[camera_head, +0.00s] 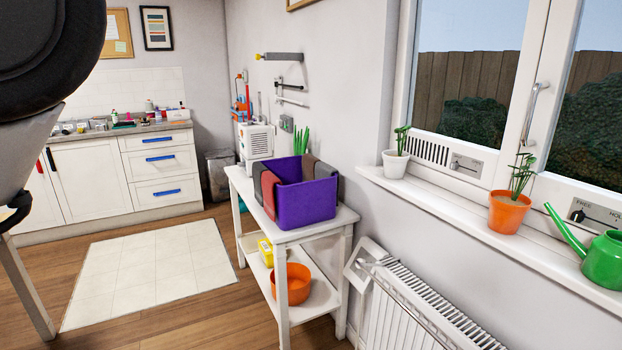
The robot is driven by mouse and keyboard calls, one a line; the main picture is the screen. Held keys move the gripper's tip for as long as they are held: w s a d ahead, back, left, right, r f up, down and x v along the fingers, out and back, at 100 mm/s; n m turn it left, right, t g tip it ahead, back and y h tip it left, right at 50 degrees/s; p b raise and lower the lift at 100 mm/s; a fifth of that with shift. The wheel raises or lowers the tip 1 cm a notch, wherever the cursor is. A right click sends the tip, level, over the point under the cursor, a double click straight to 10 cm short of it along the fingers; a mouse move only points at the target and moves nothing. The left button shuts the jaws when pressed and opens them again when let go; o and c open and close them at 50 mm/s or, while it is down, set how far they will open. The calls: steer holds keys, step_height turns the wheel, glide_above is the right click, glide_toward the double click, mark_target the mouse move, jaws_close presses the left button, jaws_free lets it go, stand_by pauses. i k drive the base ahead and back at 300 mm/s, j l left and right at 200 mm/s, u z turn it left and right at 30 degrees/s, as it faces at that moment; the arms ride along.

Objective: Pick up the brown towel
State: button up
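A purple bin (305,205) stands on top of a white side table (345,217) against the wall. Several cloths hang over its rim. A reddish-brown towel (268,193) hangs over the left side, beside a dark grey one (257,184). A dark brown or grey-brown cloth (325,172) hangs over the right side, and another reddish-brown patch shows at the back rim (308,165). I cannot tell for sure which is the brown towel. My gripper is not in view; a dark part at the upper left seems to be my arm.
A white appliance (256,141) and a green plant (302,141) stand behind the bin. An orange bowl (292,284) and a yellow item (265,251) sit on the lower shelf. A radiator (410,305) is right of the table. Floor left of it is clear.

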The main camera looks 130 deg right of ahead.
mark_target(309, 161)
steer(key=z, duration=4.5)
steer(key=i+j, duration=0.25)
steer(key=i, duration=0.2)
steer(key=i+j, duration=0.3)
steer(key=i, duration=0.15)
steer(key=i+j, duration=0.25)
steer(key=i, duration=0.15)
